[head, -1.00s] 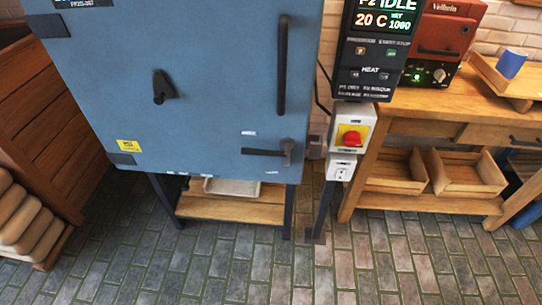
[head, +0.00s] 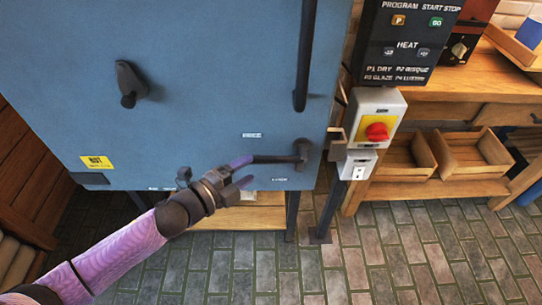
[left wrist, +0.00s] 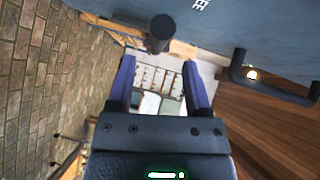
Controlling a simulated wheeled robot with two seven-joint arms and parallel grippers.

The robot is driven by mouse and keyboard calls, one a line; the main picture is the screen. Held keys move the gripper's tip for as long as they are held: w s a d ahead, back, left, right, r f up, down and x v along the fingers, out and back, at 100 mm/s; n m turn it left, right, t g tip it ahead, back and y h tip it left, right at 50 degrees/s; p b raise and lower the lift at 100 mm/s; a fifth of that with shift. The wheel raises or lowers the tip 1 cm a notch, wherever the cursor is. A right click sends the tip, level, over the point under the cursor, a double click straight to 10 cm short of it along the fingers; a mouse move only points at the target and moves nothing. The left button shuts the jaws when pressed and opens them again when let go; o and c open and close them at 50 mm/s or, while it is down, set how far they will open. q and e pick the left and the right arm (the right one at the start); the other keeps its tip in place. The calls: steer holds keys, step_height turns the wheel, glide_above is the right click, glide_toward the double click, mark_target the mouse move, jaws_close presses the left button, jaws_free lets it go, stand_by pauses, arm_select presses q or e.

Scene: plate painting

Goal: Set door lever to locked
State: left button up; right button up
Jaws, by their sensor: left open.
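The door lever (head: 278,159) is a dark bar low on the blue kiln door (head: 220,80). It lies about horizontal, pointing left from its pivot at the door's right edge. Small labels sit above and below it; their words are too small to read surely. My left gripper (head: 247,171) is open at the lever's free left end. In the left wrist view the two purple fingers (left wrist: 159,64) are apart, with a dark round rod end, seemingly the lever (left wrist: 160,32), just ahead between their lines. I cannot tell whether they touch it. My right gripper is not in view.
A long vertical handle (head: 305,55) stands above the lever. A switch box with a red knob (head: 377,131) is to its right, below the control panel (head: 408,40). Another small dark handle (head: 130,83) is on the door's left. The brick floor is open in front.

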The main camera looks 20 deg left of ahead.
mark_target(259, 163)
arm_select(q)
steer(key=b+x, duration=0.1)
steer(key=x, duration=0.5)
steer(key=shift+w+f, duration=0.1)
steer(key=shift+w, duration=0.05)
steer(key=shift+c, duration=0.2)
jaws_close()
stand_by(0.3)
stand_by(0.6)
